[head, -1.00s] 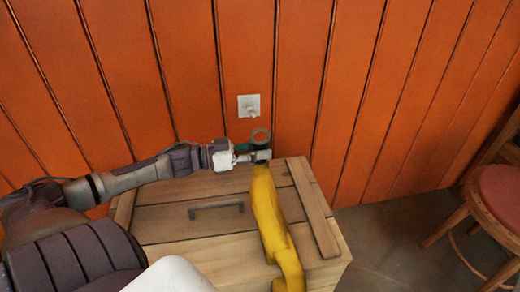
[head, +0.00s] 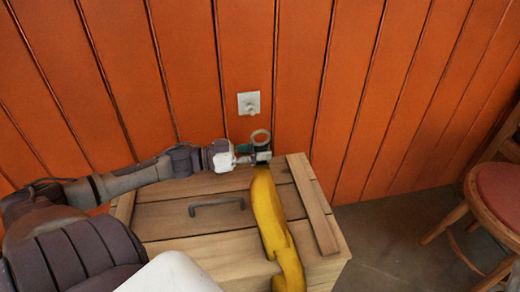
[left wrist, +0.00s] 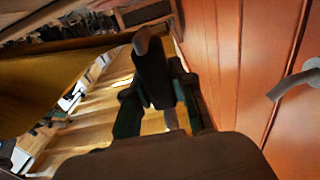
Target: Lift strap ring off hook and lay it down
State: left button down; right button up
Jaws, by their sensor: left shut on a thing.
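The strap ring (head: 260,137) is a pale metal loop at the top end of a yellow strap (head: 267,205). My left gripper (head: 258,154) is shut on the dark fitting at the ring's base and holds it upright by the wall. The hook (head: 250,103) is on a small pale wall plate; the ring is below it and apart from it. The strap hangs down across the wooden chest lid. In the left wrist view the green fingers (left wrist: 155,105) close around a dark piece, the strap (left wrist: 45,90) is at left and the grey hook (left wrist: 296,84) at right.
The wooden chest (head: 165,225) stands against the orange plank wall (head: 380,90). Its lid has a dark handle (head: 217,205) and bare room left of the strap. A red-seated chair (head: 497,190) stands at the right on open floor.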

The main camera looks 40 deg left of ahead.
pick_arm(q)
jog(key=shift+s+d+r+p, duration=0.1)
jog(key=shift+s+d+p, duration=0.2)
jog(key=shift+p, duration=0.15)
pick_arm(e)
jog(key=shift+w+f+g+h+p, duration=1.6)
jog(key=shift+w+f+g, duration=1.05)
jog(key=shift+f+g, duration=2.95)
pick_arm(q)
jog(key=s+d+p, duration=0.3)
jog(key=d, duration=0.1)
jog(key=shift+s+d+r, duration=0.15)
jog(key=shift+s+d, duration=0.25)
pick_arm(e)
jog(key=s+d+f+g+h, duration=0.1)
jog(key=s+d+f+g, duration=0.1)
jog(key=s+f+g, duration=0.2)
jog(key=s+d+f+g+h, duration=0.2)
jog(key=s+f, duration=0.3)
jog(key=f, duration=0.5)
jog(key=shift+d+m+g, duration=0.4)
jog(key=shift+d+g, duration=0.05)
jog(key=shift+g, duration=0.45)
jog(key=shift+a, duration=0.1)
